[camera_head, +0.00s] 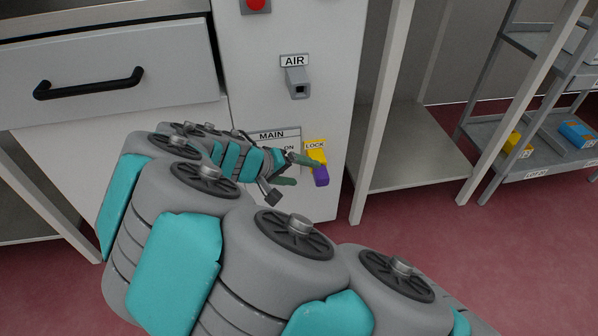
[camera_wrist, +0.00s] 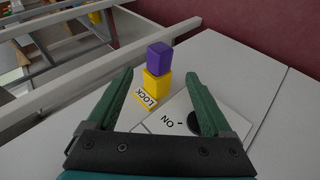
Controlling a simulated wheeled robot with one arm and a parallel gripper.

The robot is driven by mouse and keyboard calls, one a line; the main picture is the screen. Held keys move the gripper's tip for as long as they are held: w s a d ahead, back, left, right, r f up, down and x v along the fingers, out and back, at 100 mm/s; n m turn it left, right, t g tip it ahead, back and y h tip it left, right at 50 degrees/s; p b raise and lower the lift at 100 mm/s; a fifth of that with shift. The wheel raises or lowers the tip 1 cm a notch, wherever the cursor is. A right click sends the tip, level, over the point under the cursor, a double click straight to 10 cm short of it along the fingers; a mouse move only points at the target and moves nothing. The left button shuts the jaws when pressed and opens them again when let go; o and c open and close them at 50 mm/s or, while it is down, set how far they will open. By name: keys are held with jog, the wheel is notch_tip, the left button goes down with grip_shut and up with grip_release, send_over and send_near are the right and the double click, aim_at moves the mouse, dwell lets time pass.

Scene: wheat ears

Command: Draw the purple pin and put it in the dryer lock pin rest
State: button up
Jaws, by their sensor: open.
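The purple pin (camera_wrist: 160,56) sits in the yellow lock holder (camera_wrist: 157,87) on the front of the pale cabinet, beside the LOCK label. In the head view the purple pin (camera_head: 321,177) shows at the lower end of the yellow lock holder (camera_head: 318,155), right of the MAIN plate. My gripper (camera_wrist: 160,80) is open, with its two green fingers on either side of the yellow holder in the wrist picture and apart from it. In the head view my gripper (camera_head: 300,171) is close to the left of the holder. I cannot make out the dryer lock pin rest.
Above is the AIR socket (camera_head: 297,83) and a red button (camera_head: 257,4). The MAIN plate (camera_head: 273,135) is partly hidden by my arm. A drawer (camera_head: 110,82) is at left. A grey shelf rack (camera_head: 500,150) with yellow and blue bins stands at right. Red floor lies open below.

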aim_at(318, 179)
jog(key=x, duration=0.7)
jog(key=shift+c, duration=0.2)
grip_shut()
jog(key=c, duration=0.7)
grip_release()
grip_shut()
jog(key=shift+s+d+b, duration=0.2)
jog(key=shift+s+b, duration=0.25)
jog(key=shift+s, duration=0.15)
dwell(0.8)
